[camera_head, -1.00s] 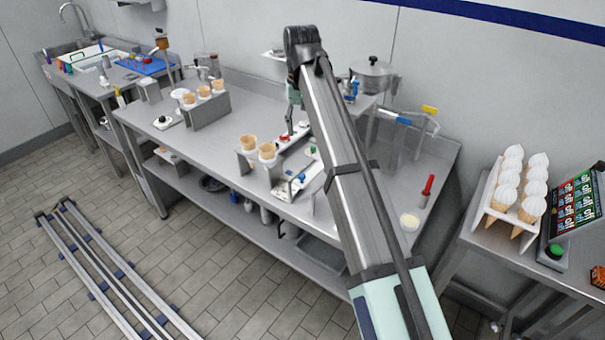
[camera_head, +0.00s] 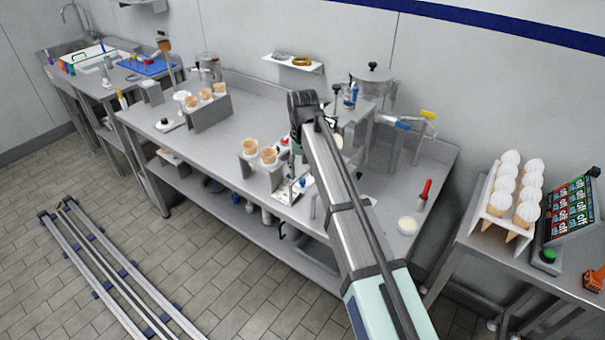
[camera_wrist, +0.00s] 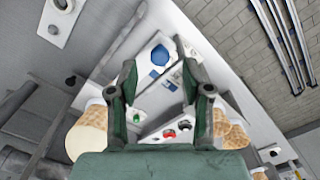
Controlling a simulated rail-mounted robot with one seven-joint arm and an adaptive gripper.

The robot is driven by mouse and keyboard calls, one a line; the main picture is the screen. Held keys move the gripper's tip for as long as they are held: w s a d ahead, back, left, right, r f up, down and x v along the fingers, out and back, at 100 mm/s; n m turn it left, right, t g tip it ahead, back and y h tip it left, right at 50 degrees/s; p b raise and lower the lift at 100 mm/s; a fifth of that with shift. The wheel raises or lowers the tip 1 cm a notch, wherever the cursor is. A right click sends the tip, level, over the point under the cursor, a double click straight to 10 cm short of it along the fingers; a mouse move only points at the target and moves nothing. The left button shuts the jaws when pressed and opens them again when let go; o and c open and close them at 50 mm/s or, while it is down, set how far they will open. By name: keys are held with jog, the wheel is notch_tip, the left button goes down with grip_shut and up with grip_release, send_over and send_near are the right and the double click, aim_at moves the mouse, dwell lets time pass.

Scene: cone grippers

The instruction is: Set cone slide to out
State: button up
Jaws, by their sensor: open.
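My gripper (camera_wrist: 158,88) is open, with its two dark green fingers apart and nothing between them in the wrist view. In the head view my arm hides it. Just beyond the fingertips is a white panel (camera_wrist: 146,80) with a blue knob (camera_wrist: 160,55); the gap in depth is hard to judge. Two waffle cones stand in a grey holder in the head view, a left cone (camera_head: 250,147) and a right cone (camera_head: 269,156). Waffle cones also show beside the fingers in the wrist view, left (camera_wrist: 88,130) and right (camera_wrist: 232,130). I cannot tell which part is the cone slide.
Red (camera_wrist: 169,133) and green (camera_wrist: 136,118) buttons lie close to the fingers. A second cone holder (camera_head: 212,114) stands further left on the steel bench. A steel pot (camera_head: 372,80) and pipework stand behind my arm. The bench between the two cone holders is mostly clear.

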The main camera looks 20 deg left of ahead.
aim_at(302, 180)
jog(key=shift+f, duration=1.6)
grip_shut()
jog(key=shift+s, duration=0.1)
